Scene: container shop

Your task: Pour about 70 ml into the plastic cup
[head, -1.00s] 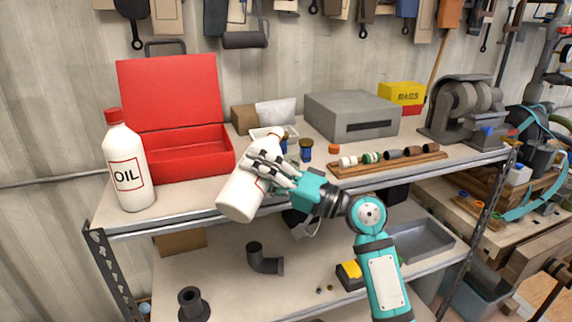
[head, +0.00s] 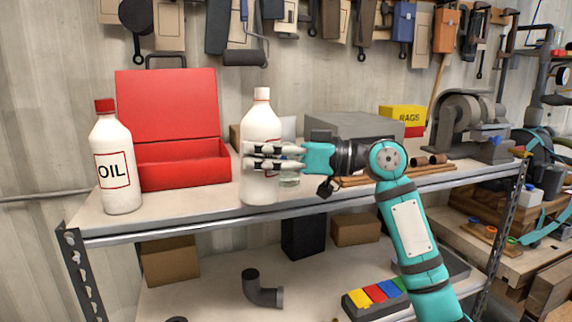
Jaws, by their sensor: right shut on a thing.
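My right gripper (head: 262,156) is shut on a white bottle (head: 262,124) from its right side. The bottle stands upright and has no cap on its top. Its base is near the shelf's front edge; I cannot tell whether it rests on the shelf or hangs just above it. A small greenish, see-through thing (head: 289,181) shows just below my fingers, right of the bottle; it may be the plastic cup, mostly hidden. A capped white oil bottle (head: 113,165) stands at the left of the shelf. My left gripper is out of view.
An open red toolbox (head: 183,165) stands between the two bottles. A grey box (head: 350,124), a yellow rags box (head: 402,115) and a bench grinder (head: 462,120) stand behind and right. The lower shelf holds cardboard boxes (head: 170,262) and a black pipe elbow (head: 262,288). Tools hang on the wall.

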